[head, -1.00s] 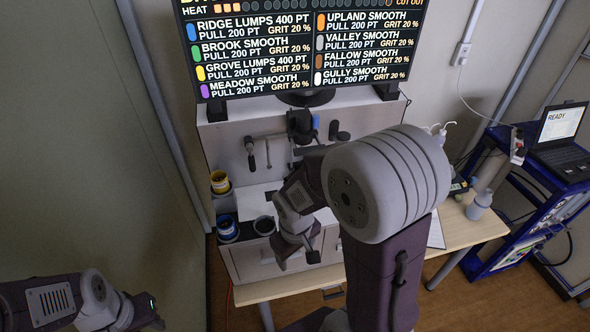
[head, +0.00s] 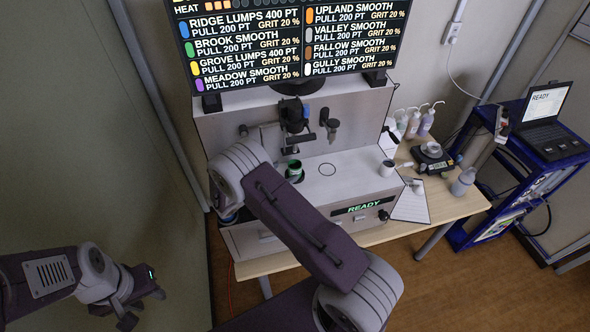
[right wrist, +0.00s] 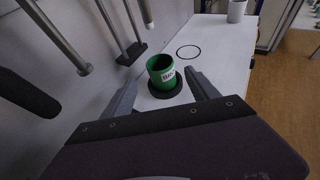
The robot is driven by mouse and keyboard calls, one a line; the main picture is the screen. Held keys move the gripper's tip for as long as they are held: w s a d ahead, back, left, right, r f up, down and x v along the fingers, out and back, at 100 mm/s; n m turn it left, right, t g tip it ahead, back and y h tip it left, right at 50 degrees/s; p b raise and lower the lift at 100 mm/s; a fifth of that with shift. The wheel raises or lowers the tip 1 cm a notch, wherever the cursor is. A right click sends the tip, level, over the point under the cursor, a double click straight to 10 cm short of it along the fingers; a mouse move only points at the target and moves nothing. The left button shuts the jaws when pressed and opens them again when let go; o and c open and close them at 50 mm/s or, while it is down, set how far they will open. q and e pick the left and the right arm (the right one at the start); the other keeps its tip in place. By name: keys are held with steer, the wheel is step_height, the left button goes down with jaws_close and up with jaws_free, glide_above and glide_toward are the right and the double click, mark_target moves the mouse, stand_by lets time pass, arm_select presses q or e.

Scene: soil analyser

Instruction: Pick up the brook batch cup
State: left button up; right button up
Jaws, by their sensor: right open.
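In the head view my right wrist hides that gripper. My left gripper (head: 138,298) hangs at the lower left, away from the bench.
A dark post fixture (head: 294,118) with rods rises behind the cup, close to it. A white cup (head: 387,168) and an outlined ring (head: 327,169) are to the right on the bench top. Bottles (head: 414,122) and a scale (head: 432,155) stand on the wooden table.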

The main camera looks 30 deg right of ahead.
mark_target(290, 169)
steer(key=shift+w+d+f, duration=0.1)
steer(key=shift+w+d, duration=0.15)
steer(key=shift+d, duration=0.4)
steer(key=shift+w+d+f+p, duration=0.3)
steer(key=shift+d, duration=0.05)
steer(key=d+p, duration=0.2)
steer(key=shift+w+d+f+p, duration=0.1)
steer(key=shift+w+p, duration=0.1)
steer(key=shift+p, duration=0.15)
steer(key=shift+f+x, duration=0.25)
steer(key=shift+x, duration=0.95)
steer(key=shift+f, duration=0.2)
steer(key=c, duration=1.2)
steer(key=shift+r, duration=0.1)
jaws_close()
arm_select(q)
step_height(290, 169, up, 4)
steer(key=shift+w+r, duration=0.1)
steer(key=shift+d, duration=0.1)
